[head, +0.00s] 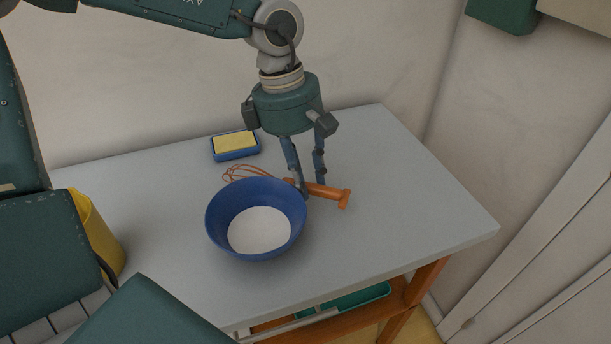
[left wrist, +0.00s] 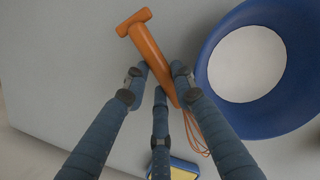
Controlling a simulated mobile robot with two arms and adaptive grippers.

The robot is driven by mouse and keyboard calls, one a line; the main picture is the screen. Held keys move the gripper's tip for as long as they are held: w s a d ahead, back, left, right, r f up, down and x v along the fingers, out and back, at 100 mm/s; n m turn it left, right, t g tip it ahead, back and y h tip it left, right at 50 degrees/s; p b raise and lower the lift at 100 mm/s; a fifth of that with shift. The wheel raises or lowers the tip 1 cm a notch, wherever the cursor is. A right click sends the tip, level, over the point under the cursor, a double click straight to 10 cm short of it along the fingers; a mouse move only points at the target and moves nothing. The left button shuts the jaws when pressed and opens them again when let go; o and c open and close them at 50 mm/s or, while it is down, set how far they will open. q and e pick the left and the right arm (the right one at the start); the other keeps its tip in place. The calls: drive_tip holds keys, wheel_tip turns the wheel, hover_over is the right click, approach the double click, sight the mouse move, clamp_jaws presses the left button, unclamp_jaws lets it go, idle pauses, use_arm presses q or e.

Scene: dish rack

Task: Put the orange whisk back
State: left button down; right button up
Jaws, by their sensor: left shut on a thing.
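The orange whisk (head: 328,192) lies on or just above the grey table, its handle pointing right and its wire loops (head: 240,171) partly behind the blue bowl. My left gripper (head: 309,187) comes down from above and is shut on the whisk near where handle and wires meet. In the left wrist view the fingers (left wrist: 161,88) close around the whisk's handle (left wrist: 150,52), with the wires (left wrist: 197,132) beyond them. Whether the whisk still touches the table is hard to tell. My right gripper is not in view.
A blue bowl (head: 228,200) with a white inside bottom stands just left of the gripper. A yellow sponge in a blue tray (head: 235,155) sits behind it. A yellow container (head: 97,236) is at the left. The table's right side (head: 410,190) is clear.

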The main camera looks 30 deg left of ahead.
use_arm(q)
drive_tip(key=shift+f, duration=0.15)
drive_tip(key=shift+d+f+y+b, duration=0.1)
drive_tip(key=shift+f+y+b, duration=0.2)
drive_tip(key=shift+f+b, duration=0.35)
drive_tip(key=shift+d+r, duration=0.1)
drive_tip(key=shift+d, duration=0.1)
drive_tip(key=shift+r, duration=0.1)
drive_tip(key=shift+f+y+b, duration=0.25)
drive_tip(key=shift+y+b, duration=0.05)
drive_tip(key=shift+b, duration=0.15)
drive_tip(key=shift+d+f, duration=0.1)
drive_tip(key=shift+f, duration=0.05)
